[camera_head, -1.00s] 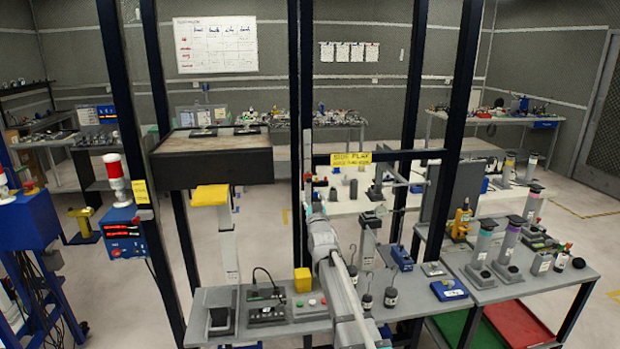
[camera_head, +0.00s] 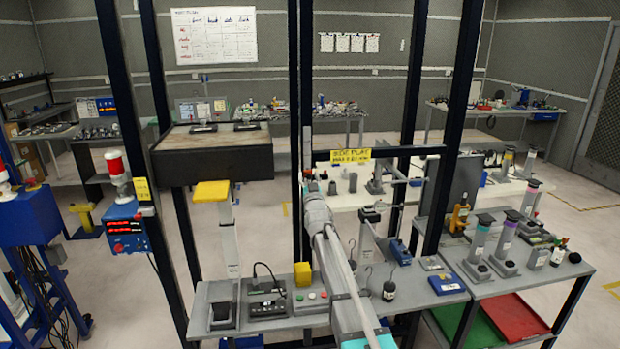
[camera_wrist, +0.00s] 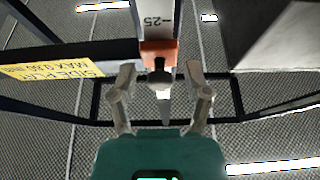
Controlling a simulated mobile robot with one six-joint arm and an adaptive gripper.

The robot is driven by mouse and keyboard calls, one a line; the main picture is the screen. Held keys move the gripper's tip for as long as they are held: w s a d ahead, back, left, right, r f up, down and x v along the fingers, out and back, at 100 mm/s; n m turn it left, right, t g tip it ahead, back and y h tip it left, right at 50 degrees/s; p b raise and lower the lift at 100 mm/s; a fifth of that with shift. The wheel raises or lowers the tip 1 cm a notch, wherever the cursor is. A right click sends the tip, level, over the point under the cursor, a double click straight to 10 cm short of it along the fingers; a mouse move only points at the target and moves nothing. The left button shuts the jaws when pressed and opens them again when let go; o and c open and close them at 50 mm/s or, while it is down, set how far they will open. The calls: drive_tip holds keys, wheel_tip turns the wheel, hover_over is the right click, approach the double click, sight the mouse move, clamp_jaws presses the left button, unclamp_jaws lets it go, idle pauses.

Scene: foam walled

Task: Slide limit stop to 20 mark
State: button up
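In the wrist view an orange block (camera_wrist: 159,54), which looks like the limit stop, sits on a pale upright scale (camera_wrist: 154,16) just below its printed 25 mark. The 20 mark cannot be seen. My gripper (camera_wrist: 160,74) is open, with one finger on each side of the knob and a visible gap on both sides. In the head view my arm reaches up to the frame, and the stop and fingertips are too small to make out.
A yellow side-play sign (camera_wrist: 62,68) is left of the fingers, also in the head view (camera_head: 350,156). A grey box-like body (camera_wrist: 275,35) is close on the right. Dark posts flank my arm. A grey bench (camera_head: 215,290) with small instruments lies below.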

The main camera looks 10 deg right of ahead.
clamp_jaws()
idle(0.3)
wheel_tip(320, 180, down, 10)
drive_tip(key=b, duration=1)
drive_tip(key=shift+f, duration=0.15)
drive_tip(key=shift+o, duration=0.8)
unclamp_jaws()
drive_tip(key=shift+f, duration=0.1)
